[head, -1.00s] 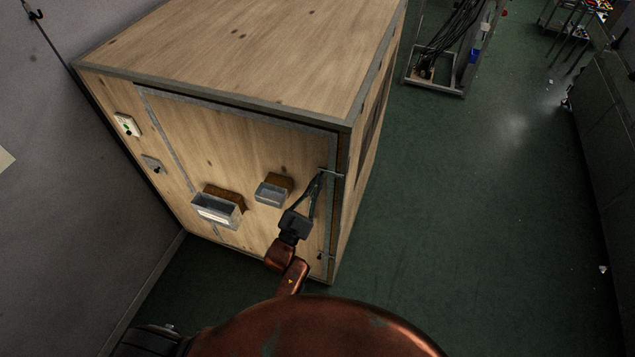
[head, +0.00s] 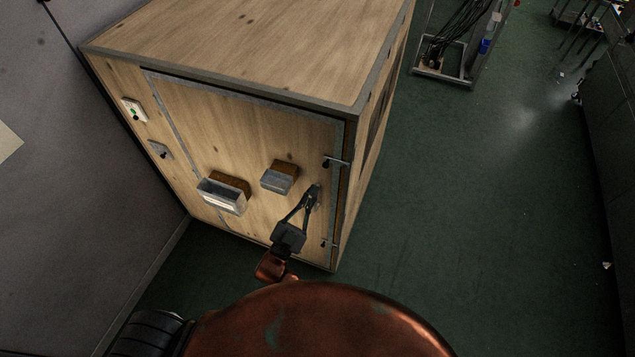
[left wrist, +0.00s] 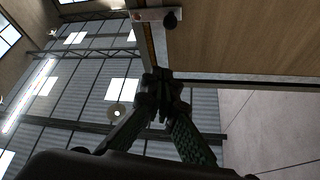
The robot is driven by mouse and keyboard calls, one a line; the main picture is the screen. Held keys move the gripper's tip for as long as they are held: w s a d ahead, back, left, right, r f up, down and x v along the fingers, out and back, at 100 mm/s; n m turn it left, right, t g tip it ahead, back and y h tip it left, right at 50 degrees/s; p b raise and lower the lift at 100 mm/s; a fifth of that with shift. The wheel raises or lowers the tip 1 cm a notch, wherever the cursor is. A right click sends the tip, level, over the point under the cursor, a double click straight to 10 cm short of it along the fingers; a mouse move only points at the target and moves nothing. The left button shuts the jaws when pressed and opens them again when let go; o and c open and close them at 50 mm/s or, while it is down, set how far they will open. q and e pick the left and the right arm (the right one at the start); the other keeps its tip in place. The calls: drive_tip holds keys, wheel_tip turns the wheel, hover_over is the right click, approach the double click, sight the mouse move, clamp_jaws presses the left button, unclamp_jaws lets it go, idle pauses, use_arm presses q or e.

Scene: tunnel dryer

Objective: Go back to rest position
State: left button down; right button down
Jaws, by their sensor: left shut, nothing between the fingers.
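My left gripper (head: 314,190) is in front of the wooden dryer's door (head: 255,140), below and left of the upper latch (head: 336,161). Its fingers are together with nothing between them. In the left wrist view the closed fingertips (left wrist: 163,88) show near a door edge, and a latch with a dark knob (left wrist: 158,16) shows above them, apart from the fingers. A lower latch (head: 328,243) sits on the same door side. The door looks shut. My right gripper is not in view.
Two metal boxes, one larger (head: 222,198) and one smaller (head: 280,178), stick out from the door. A grey wall (head: 60,150) stands close on the left. A metal frame with cables (head: 455,50) stands behind.

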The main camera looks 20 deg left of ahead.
use_arm(q)
drive_tip(key=shift+s+a+f, duration=0.1)
drive_tip(key=shift+s, duration=0.25)
